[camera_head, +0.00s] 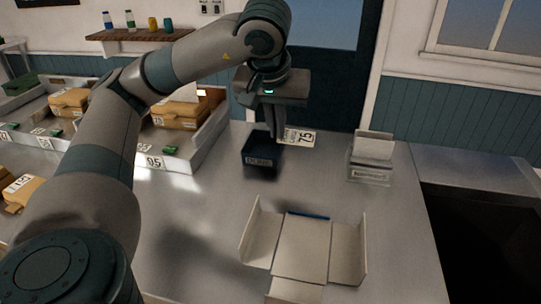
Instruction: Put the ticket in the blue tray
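The ticket (303,138) is a small white card with black print, including the number 75. My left gripper (277,138) points down and is shut on the ticket's left end, and the card sticks out to the right. The dark blue tray (261,162) is a small open box with a white label on its front, standing on the metal counter. The gripper and ticket are above the tray's back right part in this view. The fingers hide part of the tray's back; the exact height above it is hard to tell. My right gripper is not in view.
An unfolded cardboard box (303,248) lies on the counter in front. A holder with white cards (370,172) stands at the right. Grey bins with brown boxes (180,112) are at the left. The counter (205,215) between them is clear.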

